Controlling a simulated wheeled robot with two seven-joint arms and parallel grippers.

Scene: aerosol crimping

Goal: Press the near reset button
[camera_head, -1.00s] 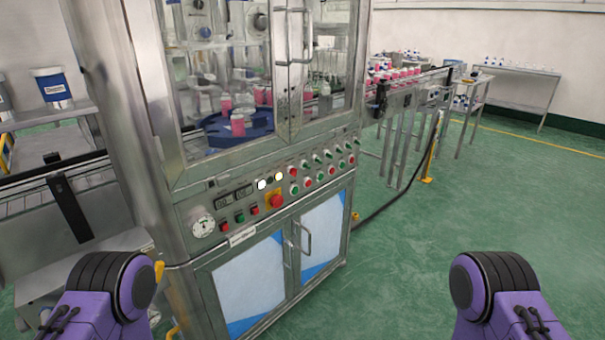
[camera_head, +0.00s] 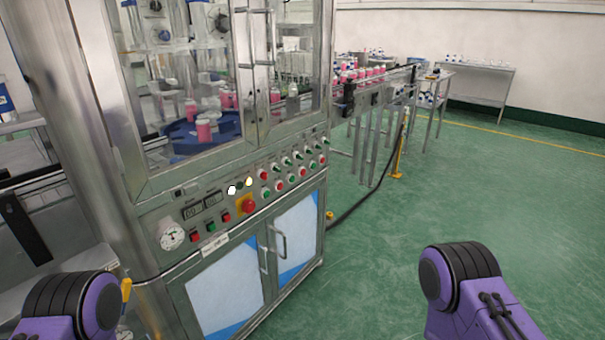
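The crimping machine (camera_head: 155,210) stands ahead and to the left, with a sloped control panel under its glass doors. Labels are too small to read, so I cannot tell which button is the reset one. Only purple and black parts of my arms show at the lower left and lower right. Both grippers are out of view.
Cabinet doors with handles (camera_head: 279,243) are below the panel. A conveyor (camera_head: 378,92) with pink bottles runs from the machine's right side. A yellow post (camera_head: 398,158) and a black cable (camera_head: 362,205) stand near it. Green floor (camera_head: 500,190) is clear to the right.

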